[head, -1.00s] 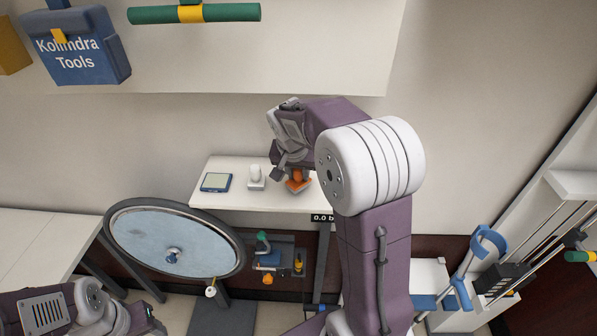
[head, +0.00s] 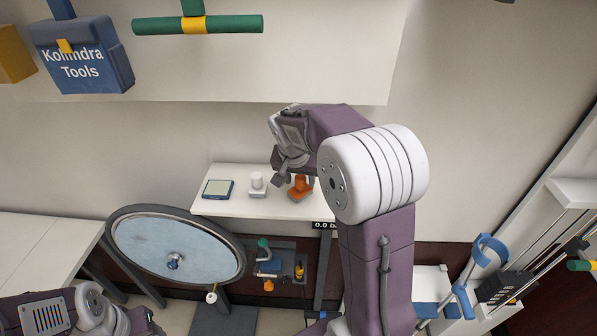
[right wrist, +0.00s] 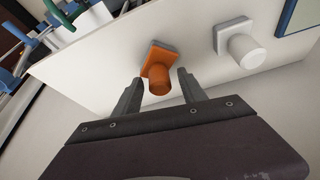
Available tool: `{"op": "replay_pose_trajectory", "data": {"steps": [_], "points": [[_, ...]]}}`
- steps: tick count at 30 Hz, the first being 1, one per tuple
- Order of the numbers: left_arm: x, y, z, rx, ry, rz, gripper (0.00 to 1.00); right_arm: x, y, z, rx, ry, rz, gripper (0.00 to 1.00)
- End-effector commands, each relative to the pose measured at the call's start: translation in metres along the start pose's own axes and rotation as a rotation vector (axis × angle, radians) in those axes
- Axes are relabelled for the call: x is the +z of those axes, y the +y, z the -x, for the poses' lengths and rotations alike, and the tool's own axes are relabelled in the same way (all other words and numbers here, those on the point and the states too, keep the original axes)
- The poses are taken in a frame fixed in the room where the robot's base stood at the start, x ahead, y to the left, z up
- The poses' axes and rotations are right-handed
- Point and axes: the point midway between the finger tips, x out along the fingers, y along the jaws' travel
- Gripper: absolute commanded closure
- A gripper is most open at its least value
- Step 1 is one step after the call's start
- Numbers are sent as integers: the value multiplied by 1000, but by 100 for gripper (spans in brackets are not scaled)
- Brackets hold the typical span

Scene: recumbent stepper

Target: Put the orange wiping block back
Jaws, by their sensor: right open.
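The orange wiping block (head: 300,188), with a knob-like handle on a flat base, stands on the small white shelf table (head: 225,206). It also shows in the right wrist view (right wrist: 158,70), its handle pointing toward my gripper. My right gripper (head: 284,182) is at the block. In the right wrist view the fingers (right wrist: 158,88) are open, one on each side of the handle, with gaps visible. My left arm shows at the lower left of the head view; the fingers of my left gripper (head: 150,325) are not clear.
A white block of similar shape (head: 257,184) stands left of the orange one. A blue-framed device (head: 217,189) lies further left. A large round disc (head: 175,245) stands before the table. A blue crutch (head: 480,262) is at the right.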

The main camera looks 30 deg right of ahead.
Motion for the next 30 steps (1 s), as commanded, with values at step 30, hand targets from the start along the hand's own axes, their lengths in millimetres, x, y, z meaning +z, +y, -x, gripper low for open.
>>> {"op": "replay_pose_trajectory", "data": {"steps": [30], "points": [[1, 0, -12, 0, -1, 0, 48, 108, -5, 17, -88, -167, 350, 51]]}}
